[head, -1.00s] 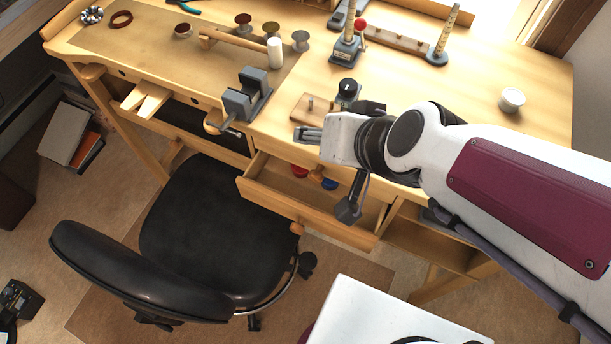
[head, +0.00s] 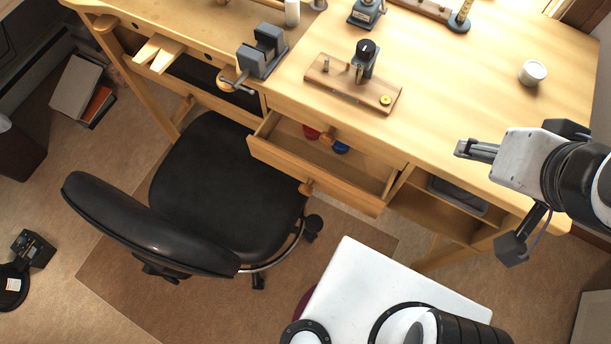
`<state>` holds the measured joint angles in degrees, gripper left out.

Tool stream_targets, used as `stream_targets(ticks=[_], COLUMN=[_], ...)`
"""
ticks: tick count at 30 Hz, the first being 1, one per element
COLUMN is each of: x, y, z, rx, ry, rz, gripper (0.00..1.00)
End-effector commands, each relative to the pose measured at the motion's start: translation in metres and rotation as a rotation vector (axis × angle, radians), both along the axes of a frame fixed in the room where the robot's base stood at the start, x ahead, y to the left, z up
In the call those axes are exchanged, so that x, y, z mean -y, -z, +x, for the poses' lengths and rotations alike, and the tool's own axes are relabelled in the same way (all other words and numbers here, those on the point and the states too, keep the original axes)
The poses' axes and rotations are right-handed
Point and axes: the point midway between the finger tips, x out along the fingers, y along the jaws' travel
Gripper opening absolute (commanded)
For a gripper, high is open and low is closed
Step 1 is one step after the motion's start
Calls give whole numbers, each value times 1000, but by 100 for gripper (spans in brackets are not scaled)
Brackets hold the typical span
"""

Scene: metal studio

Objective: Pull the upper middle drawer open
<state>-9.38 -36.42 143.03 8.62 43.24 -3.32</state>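A wooden drawer (head: 277,158) in the middle of the bench stands pulled out, its inside showing. Its front carries a round wooden knob (head: 307,187). A second wooden knob (head: 328,136) shows above the open drawer, under the tabletop edge, apparently on a closed upper drawer front (head: 290,110). My gripper (head: 460,149) is over the right part of the bench, pointing left, well to the right of both knobs and touching neither. Its fingers look close together and hold nothing visible, but I cannot tell whether they are fully shut.
Red (head: 311,132) and blue (head: 340,147) objects lie in the open drawer. A black chair (head: 225,180) stands close in front, left. An open compartment (head: 430,205) is right of the drawer.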

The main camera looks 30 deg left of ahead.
Motion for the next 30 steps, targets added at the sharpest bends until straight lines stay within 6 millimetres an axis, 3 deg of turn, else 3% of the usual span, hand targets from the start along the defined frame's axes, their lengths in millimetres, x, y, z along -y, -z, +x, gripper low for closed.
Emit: stream_targets(ticks=[9, 21, 30], x=[43, 71, 59], y=[-3, -6, -1], z=[-18, -34, -33], rx=[-14, -27, -43], ry=[98, 172, 117], rz=[-69, -119, -121], gripper=[39, 39, 39])
